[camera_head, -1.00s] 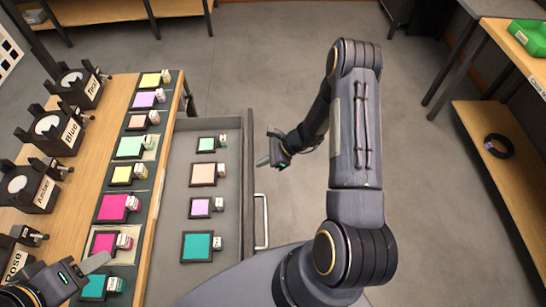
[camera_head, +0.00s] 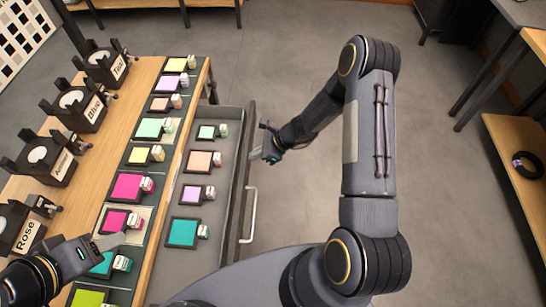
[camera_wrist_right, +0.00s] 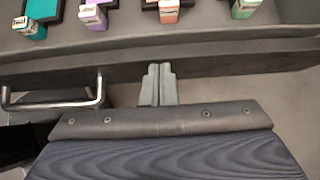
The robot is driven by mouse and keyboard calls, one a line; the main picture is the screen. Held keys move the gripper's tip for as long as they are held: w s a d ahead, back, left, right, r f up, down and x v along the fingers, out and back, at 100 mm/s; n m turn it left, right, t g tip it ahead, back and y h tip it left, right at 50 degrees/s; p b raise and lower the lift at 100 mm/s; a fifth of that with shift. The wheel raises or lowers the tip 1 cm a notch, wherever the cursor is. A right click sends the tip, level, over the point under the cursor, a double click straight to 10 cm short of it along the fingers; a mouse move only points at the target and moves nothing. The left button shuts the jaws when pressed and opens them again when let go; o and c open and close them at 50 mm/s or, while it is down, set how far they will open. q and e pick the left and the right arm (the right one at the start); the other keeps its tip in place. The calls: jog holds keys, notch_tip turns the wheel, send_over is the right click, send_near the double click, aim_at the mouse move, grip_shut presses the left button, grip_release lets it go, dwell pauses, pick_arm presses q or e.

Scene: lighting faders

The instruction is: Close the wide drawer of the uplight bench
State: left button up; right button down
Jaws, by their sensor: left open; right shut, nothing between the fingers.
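The wide drawer (camera_head: 238,137) of the uplight bench (camera_head: 160,75) is pulled out to the right, showing its grey floor and several framed colour swatches with small tags. Its bar handle (camera_head: 250,215) is on the front panel and also shows at the left of the right wrist view (camera_wrist_right: 55,104). My right gripper (camera_head: 262,153) is shut and empty, at the outer face of the drawer front, beyond the handle. In the right wrist view its fingertips (camera_wrist_right: 158,80) are at the drawer front's edge; I cannot tell whether they touch. My left gripper (camera_head: 108,241) is over the bench top near the swatches.
Labelled black lamp holders, among them Rose (camera_head: 18,228), stand along the bench's left. Swatches such as a magenta one (camera_head: 126,187) line the bench top. A shelf (camera_head: 515,150) with a black ring (camera_head: 527,165) stands at right. Floor between is clear.

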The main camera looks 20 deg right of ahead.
jog(key=w+a, duration=0.2)
jog(key=a, duration=0.3)
jog(key=w+a, duration=0.3)
jog(key=a, duration=0.3)
jog(key=w+a+b, duration=0.1)
jog(key=w+a, duration=0.2)
jog(key=a, duration=0.3)
jog(key=shift+w+a, duration=0.15)
jog(key=shift+w, duration=0.05)
